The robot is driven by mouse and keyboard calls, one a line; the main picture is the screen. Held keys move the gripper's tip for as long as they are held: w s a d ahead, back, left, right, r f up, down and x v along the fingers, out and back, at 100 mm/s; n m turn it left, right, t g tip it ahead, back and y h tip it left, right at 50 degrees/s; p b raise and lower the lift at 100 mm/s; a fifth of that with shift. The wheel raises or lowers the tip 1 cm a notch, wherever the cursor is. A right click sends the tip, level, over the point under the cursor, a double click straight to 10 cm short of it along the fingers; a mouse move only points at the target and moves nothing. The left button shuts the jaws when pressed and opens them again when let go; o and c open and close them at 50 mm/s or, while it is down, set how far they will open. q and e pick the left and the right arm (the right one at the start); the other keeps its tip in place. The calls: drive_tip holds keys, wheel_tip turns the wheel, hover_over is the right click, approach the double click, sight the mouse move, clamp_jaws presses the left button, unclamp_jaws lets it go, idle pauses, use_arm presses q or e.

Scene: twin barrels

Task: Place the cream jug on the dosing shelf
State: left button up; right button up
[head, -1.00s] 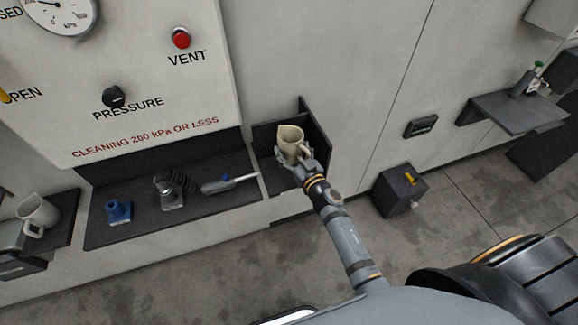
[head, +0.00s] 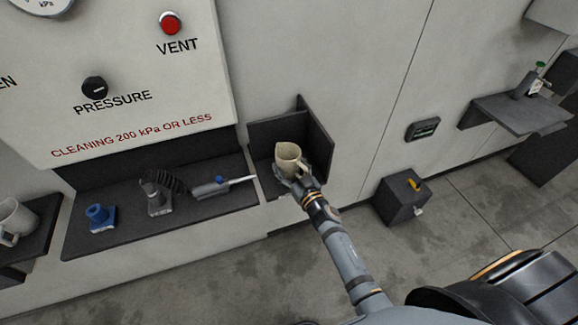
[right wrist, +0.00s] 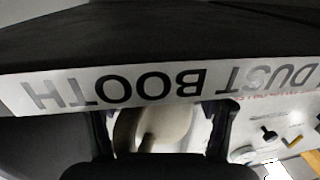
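The cream jug (head: 287,154) is upright at the front of a small dark walled shelf in the head view. My right gripper (head: 296,177) is at its near side, by the handle, and appears shut on it. In the right wrist view the jug (right wrist: 160,128) shows between the fingers (right wrist: 168,115), partly hidden behind a white strip. I cannot tell whether the jug touches the shelf (head: 279,129). No dosing shelf label is readable. My left gripper is not in view.
A long dark shelf (head: 115,235) at left holds a blue part (head: 100,218) and hose tools. A pale mug (head: 14,218) stands at far left. A dark box (head: 402,200) is on the floor. A right-hand shelf (head: 512,116) bears a bottle. An inverted "DUST BOOTH" strip (right wrist: 150,86) crosses the wrist view.

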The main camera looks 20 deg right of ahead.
drive_tip(key=o, duration=0.4)
drive_tip(key=shift+r, duration=0.2)
drive_tip(key=s+d+b, duration=0.2)
drive_tip(key=s, duration=0.9)
drive_tip(key=shift+s, duration=0.4)
